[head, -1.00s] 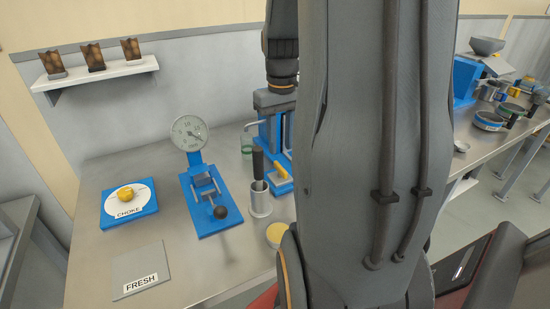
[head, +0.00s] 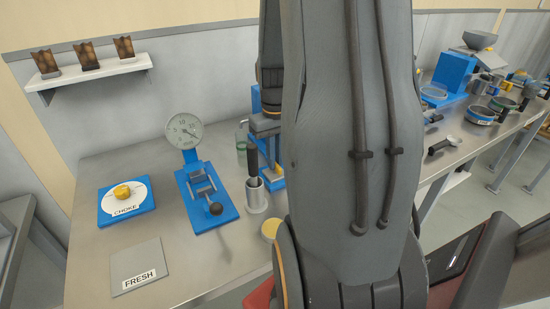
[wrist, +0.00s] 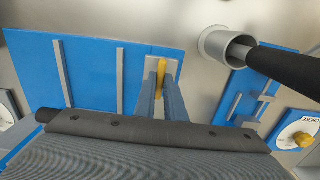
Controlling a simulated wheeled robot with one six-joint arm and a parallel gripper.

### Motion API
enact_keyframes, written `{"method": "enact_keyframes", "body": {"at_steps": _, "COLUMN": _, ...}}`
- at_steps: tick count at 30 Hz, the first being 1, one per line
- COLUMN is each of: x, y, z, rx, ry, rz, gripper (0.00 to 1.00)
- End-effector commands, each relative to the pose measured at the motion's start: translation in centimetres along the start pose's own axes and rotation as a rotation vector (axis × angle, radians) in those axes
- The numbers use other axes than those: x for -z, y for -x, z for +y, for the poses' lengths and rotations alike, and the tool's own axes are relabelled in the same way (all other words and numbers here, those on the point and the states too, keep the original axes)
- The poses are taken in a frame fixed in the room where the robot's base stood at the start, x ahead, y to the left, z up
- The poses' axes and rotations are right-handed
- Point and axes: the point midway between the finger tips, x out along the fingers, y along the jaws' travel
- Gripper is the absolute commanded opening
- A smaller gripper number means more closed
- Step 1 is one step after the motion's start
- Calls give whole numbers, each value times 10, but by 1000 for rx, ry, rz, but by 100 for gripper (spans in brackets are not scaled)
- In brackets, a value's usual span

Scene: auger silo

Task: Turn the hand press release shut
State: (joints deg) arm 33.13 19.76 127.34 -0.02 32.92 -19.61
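The blue hand press (head: 255,98) stands behind my arm in the head view, mostly hidden. Its yellow release lever (wrist: 160,74) shows in the wrist view, on a small grey block against the blue plate. My gripper (wrist: 160,82) has its two blue-grey fingers on either side of the lever. I cannot tell whether they press on it. In the head view my gripper (head: 270,160) points down at the press base, and the lever is largely hidden by the fingers.
A metal cup (head: 256,197) holding a black-handled tool stands close left of the press; the handle reaches near my gripper in the wrist view. A blue gauge stand (head: 205,198), the CHOKE dial (head: 125,198) and the FRESH plate (head: 142,266) lie further left.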

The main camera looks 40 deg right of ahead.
Motion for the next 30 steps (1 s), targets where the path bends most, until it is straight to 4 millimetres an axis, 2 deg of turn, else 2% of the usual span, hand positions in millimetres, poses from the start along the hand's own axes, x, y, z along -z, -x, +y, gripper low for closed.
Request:
{"method": "enact_keyframes", "body": {"at_steps": 14, "x": 0, "y": 1, "z": 0, "rx": 0, "ry": -53, "rz": 0, "gripper": 0}}
{"method": "enact_keyframes", "body": {"at_steps": 20, "x": 1, "y": 2, "z": 0, "rx": 0, "ry": -176, "rz": 1, "gripper": 0}}
{"method": "enact_keyframes", "body": {"at_steps": 30, "x": 1, "y": 2, "z": 0, "rx": 0, "ry": -489, "rz": 1, "gripper": 0}}
